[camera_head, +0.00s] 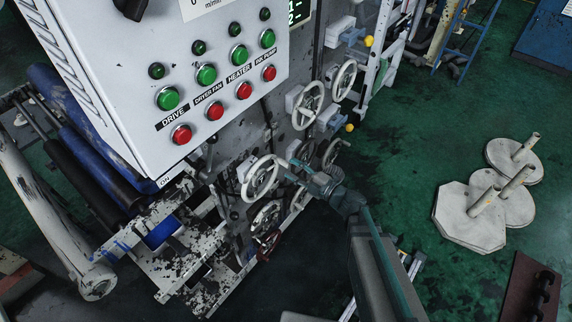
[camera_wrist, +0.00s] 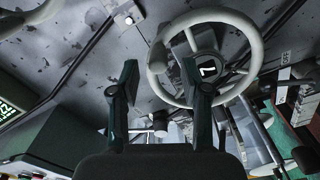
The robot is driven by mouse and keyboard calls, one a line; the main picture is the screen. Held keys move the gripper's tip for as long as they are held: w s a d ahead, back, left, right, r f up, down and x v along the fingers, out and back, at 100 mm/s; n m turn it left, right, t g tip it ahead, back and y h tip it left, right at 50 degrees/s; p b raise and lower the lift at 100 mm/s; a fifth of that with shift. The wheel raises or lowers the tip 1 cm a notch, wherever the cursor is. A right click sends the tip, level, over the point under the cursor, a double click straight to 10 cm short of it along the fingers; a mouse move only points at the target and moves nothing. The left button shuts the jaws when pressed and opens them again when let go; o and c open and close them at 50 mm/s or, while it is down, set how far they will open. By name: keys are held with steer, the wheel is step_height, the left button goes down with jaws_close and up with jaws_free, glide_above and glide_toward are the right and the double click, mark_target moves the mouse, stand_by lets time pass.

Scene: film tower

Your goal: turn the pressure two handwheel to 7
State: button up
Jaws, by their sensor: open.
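A white spoked handwheel (camera_head: 261,178) sits on the machine's side, just left of my gripper (camera_head: 294,170) in the head view. In the wrist view, a white handwheel (camera_wrist: 215,13) fills the upper middle, with a small black window (camera_wrist: 207,69) bearing a white mark like a digit near its hub. No label naming pressure two is readable. My gripper (camera_wrist: 160,75) is open and empty. Its right finger overlaps the inside of the wheel and its left finger is outside, so the left rim shows between them. I cannot tell the depth gap or any contact.
Other handwheels stand close by: two at the upper right (camera_head: 308,106) (camera_head: 344,81), a darker one (camera_head: 331,153) and one below (camera_head: 267,218). A white button cabinet (camera_head: 140,75) overhangs at left. Round weights (camera_head: 515,160) stand on the green floor at right.

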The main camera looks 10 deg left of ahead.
steer(key=v, duration=0.7)
steer(key=shift+s+d, duration=0.1)
steer(key=shift+d, duration=0.05)
steer(key=s+d+f+n+g+h+b, duration=0.1)
steer(key=s+f+n+g+h, duration=0.2)
steer(key=f+n, duration=0.45)
steer(key=s+f+n+g, duration=0.2)
steer(key=s+f+n, duration=0.2)
steer(key=n, duration=0.6)
steer(key=s+d+f+n+g+h+b, duration=0.1)
steer(key=s+f+n+g+h, duration=0.25)
steer(key=n, duration=0.55)
steer(key=s+d+f+n+g+h+b, duration=0.3)
steer(key=s+d+f+n, duration=0.6)
steer(key=s+f, duration=0.3)
steer(key=s+d+f+n+g+h+b, duration=0.3)
steer(key=s+d+f+n+h+b, duration=0.2)
steer(key=s+d+f+n, duration=0.5)
step_height(320, 180, down, 4)
steer(key=shift+s+d+f+n+h, duration=0.15)
steer(key=shift+s+n+h, duration=0.3)
steer(key=shift+s+h, duration=0.55)
